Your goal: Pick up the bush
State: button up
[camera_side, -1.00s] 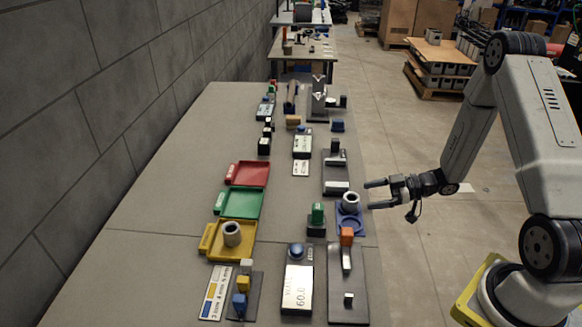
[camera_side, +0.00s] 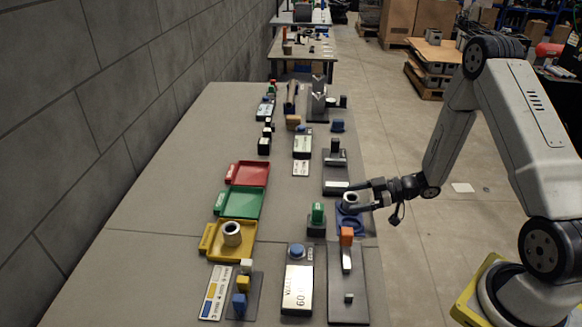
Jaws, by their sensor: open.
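A grey ring-shaped bush (camera_side: 350,199) stands on a blue round holder (camera_side: 350,228) at the right edge of the table. My gripper (camera_side: 356,196) is open at the bush. Its two fingers reach in from the right, and one appears on each side of the bush. Whether they touch it I cannot tell. A second grey bush (camera_side: 232,234) stands in the yellow tray (camera_side: 212,243) on the left.
Green (camera_side: 239,203) and red (camera_side: 247,173) trays lie behind the yellow one and look empty. A green block on a dark base (camera_side: 317,215) stands left of the blue holder. An orange-topped fixture (camera_side: 346,237) is in front, and a grey fixture (camera_side: 336,172) behind.

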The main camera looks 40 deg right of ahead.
aim_at(346, 199)
jog(key=shift+x, duration=1.7)
grip_shut()
